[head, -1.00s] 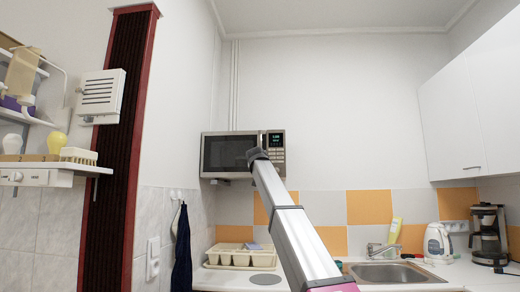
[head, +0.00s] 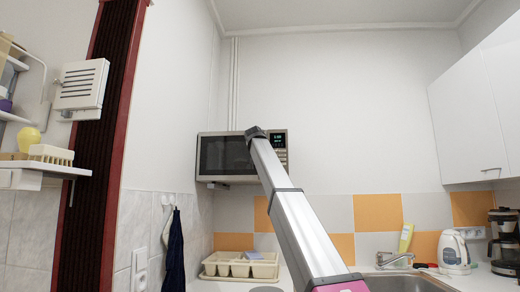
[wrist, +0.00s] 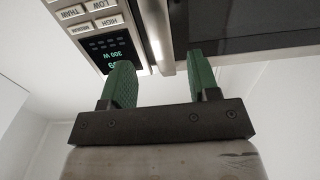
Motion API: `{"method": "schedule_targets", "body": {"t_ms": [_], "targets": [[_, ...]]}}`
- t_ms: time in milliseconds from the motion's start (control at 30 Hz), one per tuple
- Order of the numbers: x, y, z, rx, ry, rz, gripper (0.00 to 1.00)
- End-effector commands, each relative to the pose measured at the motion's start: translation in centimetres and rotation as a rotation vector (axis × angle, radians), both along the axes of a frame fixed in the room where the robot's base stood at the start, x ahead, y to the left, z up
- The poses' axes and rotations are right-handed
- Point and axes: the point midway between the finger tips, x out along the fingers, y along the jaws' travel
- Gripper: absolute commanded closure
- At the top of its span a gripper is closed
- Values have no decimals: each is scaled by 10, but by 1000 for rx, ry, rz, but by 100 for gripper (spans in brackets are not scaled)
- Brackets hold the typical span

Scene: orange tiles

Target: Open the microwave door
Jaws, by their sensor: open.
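The microwave (head: 224,154) is mounted on the wall, with a dark door window and a control panel (head: 279,146) with a lit display on its right. Its door appears shut. My arm's end covers the strip between door and panel in the head view, hiding my gripper there. In the wrist view, my gripper (wrist: 160,62) has two green fingers spread apart. The silver door handle (wrist: 167,42) lies between them in the picture, with the control panel (wrist: 105,45) on the left and door window (wrist: 245,25) on the right. I cannot tell whether either finger touches the handle.
A beige dish rack (head: 240,266) stands on the counter below the microwave. A sink (head: 400,284), kettle (head: 453,252) and coffee maker (head: 503,242) are at right. White cupboards (head: 465,115) hang upper right. A shelf (head: 45,168) juts out at left.

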Motion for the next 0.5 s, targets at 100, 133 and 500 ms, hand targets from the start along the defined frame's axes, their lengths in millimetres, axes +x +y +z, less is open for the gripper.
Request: {"method": "schedule_targets", "body": {"t_ms": [100,133,500], "targets": [[25,-1,2,0,0,-1,45],[31,-1,3,0,-1,-1,45],[69,-2,0,0,-1,1,45]]}}
